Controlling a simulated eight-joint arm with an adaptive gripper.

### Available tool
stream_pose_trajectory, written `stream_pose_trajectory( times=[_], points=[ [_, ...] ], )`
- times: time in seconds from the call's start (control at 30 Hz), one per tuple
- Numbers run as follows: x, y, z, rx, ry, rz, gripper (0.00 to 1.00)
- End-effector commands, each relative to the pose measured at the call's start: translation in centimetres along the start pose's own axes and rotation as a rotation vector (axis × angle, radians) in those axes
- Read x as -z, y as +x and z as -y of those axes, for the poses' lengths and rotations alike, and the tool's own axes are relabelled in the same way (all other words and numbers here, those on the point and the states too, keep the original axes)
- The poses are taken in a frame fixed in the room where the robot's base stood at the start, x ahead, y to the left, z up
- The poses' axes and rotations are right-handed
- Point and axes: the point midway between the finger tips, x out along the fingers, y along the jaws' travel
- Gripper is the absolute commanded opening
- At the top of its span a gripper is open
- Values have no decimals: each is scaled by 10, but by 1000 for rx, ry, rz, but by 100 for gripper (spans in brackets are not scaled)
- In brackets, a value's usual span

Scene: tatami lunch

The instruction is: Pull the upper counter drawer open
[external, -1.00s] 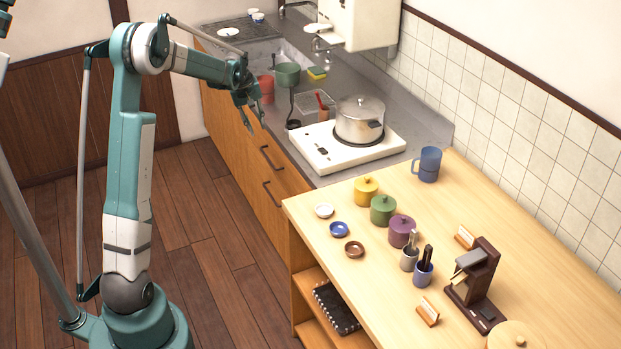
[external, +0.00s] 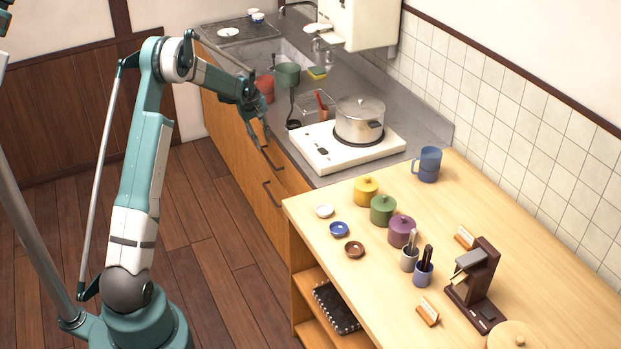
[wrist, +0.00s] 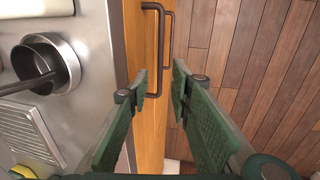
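The upper counter drawer (external: 287,173) is a wooden front below the counter edge, and it looks shut. Its dark bar handle (external: 275,164) also shows in the wrist view (wrist: 162,30). My gripper (external: 263,143) is by the far end of this handle, partly covering it in the external view. In the wrist view my gripper (wrist: 160,80) is open, with its green fingers apart and nothing held between them. The handle lies ahead of the gap between the fingertips. Whether a finger touches it I cannot tell.
A second handle (external: 270,194) sits lower on the counter front. A white stove (external: 315,150) with a steel pot (external: 358,122) stands on the counter (external: 410,125) above. The wooden table (external: 470,215) adjoins at the right. The floor (external: 210,220) before the drawers is clear.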

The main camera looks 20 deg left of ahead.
Motion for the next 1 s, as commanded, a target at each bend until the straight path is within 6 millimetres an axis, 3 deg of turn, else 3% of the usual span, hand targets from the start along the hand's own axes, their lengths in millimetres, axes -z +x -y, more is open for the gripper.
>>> stream_pose_trajectory(
  times=[0.47,1.0],
  points=[
    [0,8,0,0,1,0,22],
    [0,66,0,0,1,-1,22]
  ],
)
